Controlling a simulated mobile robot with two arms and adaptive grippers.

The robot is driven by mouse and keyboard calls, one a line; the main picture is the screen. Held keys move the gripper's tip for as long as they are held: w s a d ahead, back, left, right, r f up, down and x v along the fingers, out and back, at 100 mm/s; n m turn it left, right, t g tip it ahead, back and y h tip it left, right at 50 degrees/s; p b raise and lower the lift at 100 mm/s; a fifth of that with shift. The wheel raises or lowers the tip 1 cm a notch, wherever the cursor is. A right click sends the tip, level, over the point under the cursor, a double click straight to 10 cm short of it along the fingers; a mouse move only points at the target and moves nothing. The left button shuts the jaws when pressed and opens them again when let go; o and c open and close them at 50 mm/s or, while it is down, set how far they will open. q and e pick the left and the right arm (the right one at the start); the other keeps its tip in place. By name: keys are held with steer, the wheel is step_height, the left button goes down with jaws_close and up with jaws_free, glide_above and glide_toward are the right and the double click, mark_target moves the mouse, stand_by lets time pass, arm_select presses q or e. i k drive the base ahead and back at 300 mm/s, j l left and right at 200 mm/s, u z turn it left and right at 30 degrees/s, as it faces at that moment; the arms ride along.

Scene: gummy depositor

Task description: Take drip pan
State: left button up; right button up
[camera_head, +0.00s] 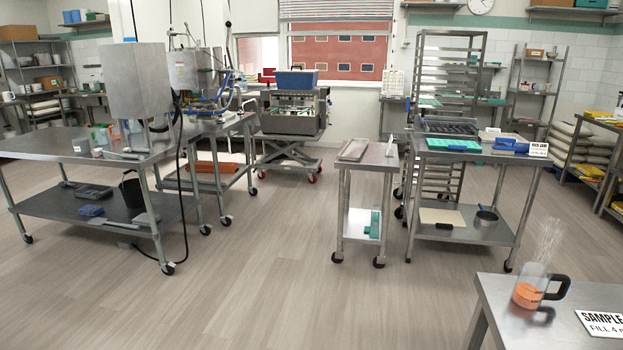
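A shallow grey metal pan (354,149) lies on top of the narrow steel cart (377,160) in the middle of the room. It looks like the drip pan, but it is small here and I cannot be sure. The depositor machine (291,122), with a blue box on top, stands behind and to the left on a wheeled lift table. Neither of my grippers is in view.
A wheeled steel table (30,147) with a large metal box stands left. A steel table (470,155) with trays stands right of the cart. A table corner (490,300) with an orange-filled jug (528,292) is near right. Open floor lies between.

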mark_target(353, 150)
steer(key=i+j+z, duration=0.1)
steer(key=i, duration=0.4)
steer(key=i+j+z, duration=0.1)
steer(key=i, duration=0.35)
steer(key=i+j+z, duration=0.1)
steer(key=i+j, duration=0.15)
steer(key=i, duration=0.25)
steer(key=i+j+z, duration=0.1)
steer(key=i+j, duration=0.15)
steer(key=i, duration=0.2)
